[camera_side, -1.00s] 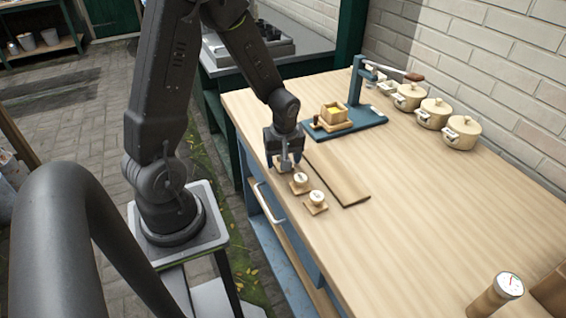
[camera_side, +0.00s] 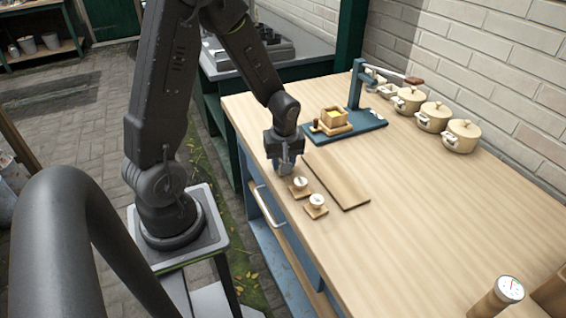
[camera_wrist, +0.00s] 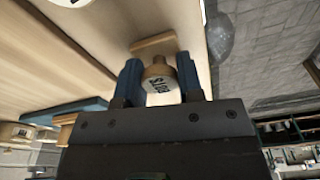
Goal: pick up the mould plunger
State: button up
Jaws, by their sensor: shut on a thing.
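A mould plunger (camera_wrist: 157,78) with a wooden body, dark lettering on a pale face and a flat wooden plate sits between the two blue fingers of my gripper (camera_wrist: 158,68) in the wrist view. My gripper is shut on it. In the side view my gripper (camera_side: 286,166) is low at the worktop's near left edge and hides most of this plunger. I cannot tell whether its plate still touches the wood. Two similar white-topped plungers stand close to the right, one nearer (camera_side: 298,185) and one farther along the edge (camera_side: 316,202).
A wooden board (camera_side: 338,182) lies just right of the gripper. Behind it stands a blue press (camera_side: 372,120) with a wooden mould (camera_side: 334,116). Several cream pots (camera_side: 462,136) line the wall. A dial gauge (camera_side: 509,289) is at front right. The worktop's middle is clear.

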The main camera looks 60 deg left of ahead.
jog(key=shift+r, duration=0.7)
notch_tip(320, 180, up, 3)
jog(key=shift+f, duration=0.1)
jog(key=s+a+r, duration=0.6)
jog(key=s+a, duration=0.1)
jog(key=s, duration=0.1)
jog(key=w+a+r, duration=0.2)
jog(key=w+a, duration=0.1)
jog(key=w, duration=0.4)
jog(key=w+a+r, duration=0.1)
jog(key=w+a, duration=0.2)
jog(key=w, duration=0.4)
jog(key=w+d+f, duration=0.1)
jog(key=w+d, duration=0.2)
jog(key=w, duration=1.3)
jog(key=shift+w+a+f, duration=0.1)
jog(key=shift+a+f, duration=0.05)
jog(key=shift+f, duration=0.95)
jog(key=shift+w+a+f, duration=0.1)
jog(key=shift+f, duration=0.95)
jog(key=shift+f, duration=0.85)
jog(key=shift+r, duration=0.1)
